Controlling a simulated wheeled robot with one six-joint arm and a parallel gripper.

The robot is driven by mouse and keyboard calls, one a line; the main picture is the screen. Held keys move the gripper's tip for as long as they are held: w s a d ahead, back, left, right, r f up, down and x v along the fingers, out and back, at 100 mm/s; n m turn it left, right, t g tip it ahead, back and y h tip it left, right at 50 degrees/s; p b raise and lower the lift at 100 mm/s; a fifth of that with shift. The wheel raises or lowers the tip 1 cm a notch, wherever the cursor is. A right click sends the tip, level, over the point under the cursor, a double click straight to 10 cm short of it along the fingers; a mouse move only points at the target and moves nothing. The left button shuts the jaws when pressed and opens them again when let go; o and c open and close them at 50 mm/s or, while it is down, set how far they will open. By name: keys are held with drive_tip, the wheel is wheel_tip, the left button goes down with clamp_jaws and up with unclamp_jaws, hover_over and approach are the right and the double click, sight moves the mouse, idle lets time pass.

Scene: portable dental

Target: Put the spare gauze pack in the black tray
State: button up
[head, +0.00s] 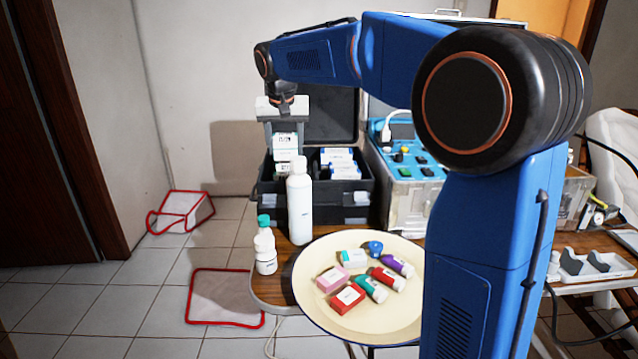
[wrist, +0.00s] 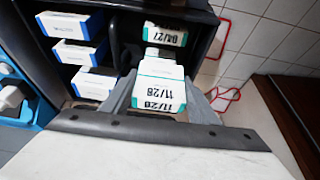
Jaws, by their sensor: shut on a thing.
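My gripper (head: 284,146) is shut on a white pack with a teal band (wrist: 158,94), marked 11/28 in the wrist view. It also shows between the fingers in the head view (head: 285,139). I take it to be the gauze pack. It is over the left compartment of the open black case (head: 321,205), whose insert looks like the black tray. Another pack with a teal edge (wrist: 161,68) is just beyond it, and one marked 04/27 (wrist: 165,37) farther off. Whether the held pack touches the case is hidden.
Blue-and-white boxes (wrist: 80,53) fill the case's other compartment, past a divider. A tall white bottle (head: 300,203) and a teal-capped bottle (head: 265,247) stand in front of the case. A round cream tray (head: 325,318) holds several small boxes. A control box (head: 405,170) stands right.

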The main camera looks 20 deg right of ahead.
drive_tip(key=shift+f, duration=4.8)
drive_tip(key=shift+f, duration=0.15)
drive_tip(key=o, duration=1.1)
drive_tip(key=v, duration=1.2)
